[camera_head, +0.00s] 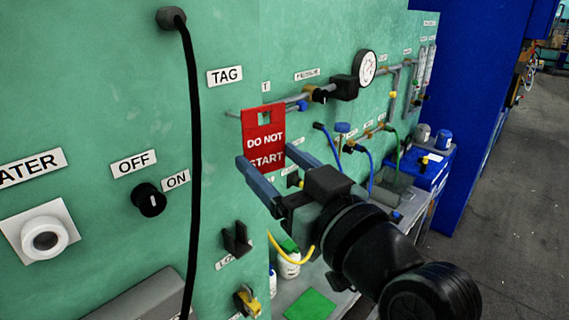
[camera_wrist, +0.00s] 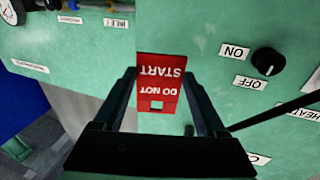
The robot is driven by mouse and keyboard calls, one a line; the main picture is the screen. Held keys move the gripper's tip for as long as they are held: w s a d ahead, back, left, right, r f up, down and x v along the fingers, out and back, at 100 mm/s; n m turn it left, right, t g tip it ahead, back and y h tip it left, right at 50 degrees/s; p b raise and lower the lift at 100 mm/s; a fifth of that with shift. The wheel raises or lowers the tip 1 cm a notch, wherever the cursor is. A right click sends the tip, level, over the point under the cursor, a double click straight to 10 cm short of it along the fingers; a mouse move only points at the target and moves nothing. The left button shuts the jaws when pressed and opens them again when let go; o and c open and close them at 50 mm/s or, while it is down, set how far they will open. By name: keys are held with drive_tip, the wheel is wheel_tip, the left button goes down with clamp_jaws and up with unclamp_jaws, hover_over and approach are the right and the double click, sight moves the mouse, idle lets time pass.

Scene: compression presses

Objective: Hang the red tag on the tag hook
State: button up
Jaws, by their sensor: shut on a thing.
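The red tag (camera_head: 263,142) reads "DO NOT START" and has a square hole near its top. It is upright in the head view and appears upside down in the wrist view (camera_wrist: 159,72). My gripper (camera_head: 268,157) is shut on its lower part, with one finger on each side; both fingers also show in the wrist view. The tag is in front of the green panel, below and right of the TAG label (camera_head: 225,76). A thin grey rod (camera_head: 232,114), apparently the tag hook, shows at the tag's upper left. I cannot tell whether it passes through the hole.
A black cable (camera_head: 194,150) hangs down the panel left of the tag. A gauge (camera_head: 366,68) and pipes stick out at right. A dark bracket (camera_head: 237,239) is below.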

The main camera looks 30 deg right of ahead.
sight(258, 162)
drive_tip(key=shift+w+a+f, duration=0.1)
drive_tip(key=shift+w+a, duration=0.2)
drive_tip(key=shift+w, duration=0.4)
drive_tip(key=shift+w+a+f, duration=0.1)
drive_tip(key=shift+w+a, duration=0.15)
drive_tip(key=shift+w, duration=0.5)
drive_tip(key=shift+w+a, duration=0.3)
drive_tip(key=shift+w, duration=0.4)
drive_tip(key=shift+w+a+f+b, duration=0.2)
drive_tip(key=shift+w+f+b, duration=0.2)
drive_tip(key=shift+w+f, duration=0.15)
drive_tip(key=o, duration=0.9)
